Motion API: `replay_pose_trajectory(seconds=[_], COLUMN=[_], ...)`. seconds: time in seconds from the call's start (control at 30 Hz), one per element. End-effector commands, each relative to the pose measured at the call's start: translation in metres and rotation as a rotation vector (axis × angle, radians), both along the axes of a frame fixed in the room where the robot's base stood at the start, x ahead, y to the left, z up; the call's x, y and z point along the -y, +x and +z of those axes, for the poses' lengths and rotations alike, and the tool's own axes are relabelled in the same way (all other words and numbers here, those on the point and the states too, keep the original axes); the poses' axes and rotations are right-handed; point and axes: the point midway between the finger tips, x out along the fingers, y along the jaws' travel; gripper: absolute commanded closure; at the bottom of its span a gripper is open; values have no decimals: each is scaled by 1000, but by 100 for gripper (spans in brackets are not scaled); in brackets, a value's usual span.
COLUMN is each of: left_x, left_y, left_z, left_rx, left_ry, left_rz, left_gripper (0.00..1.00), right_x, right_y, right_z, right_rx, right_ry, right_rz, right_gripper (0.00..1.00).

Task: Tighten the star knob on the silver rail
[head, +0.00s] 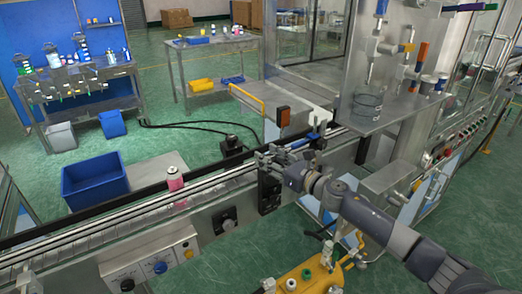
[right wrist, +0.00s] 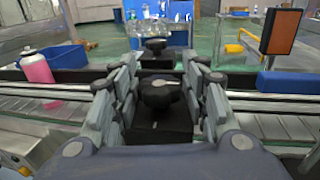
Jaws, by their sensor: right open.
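In the right wrist view a black star knob (right wrist: 160,92) sits on a black block (right wrist: 160,128), between the fingers of my right gripper (right wrist: 160,65). The fingers are open, one on each side of the knob; I cannot tell whether they touch it. A second black knob (right wrist: 155,46) stands farther back, across the line. In the head view my right gripper (head: 266,160) is over the conveyor's near side, and its fingers hide the near knob. The far knob (head: 232,142) shows beyond. The silver rail (head: 100,219) runs along the conveyor. My left gripper is not in view.
A pink bottle (head: 174,180) stands on the conveyor left of my right gripper. An orange-faced box (head: 283,116) stands behind and to the right. A blue bin (head: 93,182) is beyond the line. A yellow device (head: 305,279) is at the bottom, near my right arm.

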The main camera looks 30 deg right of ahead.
Motion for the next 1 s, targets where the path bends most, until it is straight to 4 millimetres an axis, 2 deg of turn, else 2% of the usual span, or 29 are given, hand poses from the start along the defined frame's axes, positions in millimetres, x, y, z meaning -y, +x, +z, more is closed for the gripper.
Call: replay_pose_trajectory(seconds=[0.1,0.3,0.7,0.73,0.87,0.9,1.0], left_x=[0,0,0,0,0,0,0], left_y=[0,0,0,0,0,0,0], left_z=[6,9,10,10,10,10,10], left_rx=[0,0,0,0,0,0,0], left_ry=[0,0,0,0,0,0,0], left_rz=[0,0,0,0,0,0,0], left_gripper=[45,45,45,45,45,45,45], right_x=[-4,-9,-11,-11,-11,-11,-11], right_y=[15,31,36,36,36,36,36], right_z=[3,1,0,0,0,0,0], right_rx=[1,1,0,0,0,0,0], right_ry=[2,1,0,0,0,0,0], right_rz=[-1,0,1,1,1,1,1], right_gripper=[58,58,58,61,90,94,98])
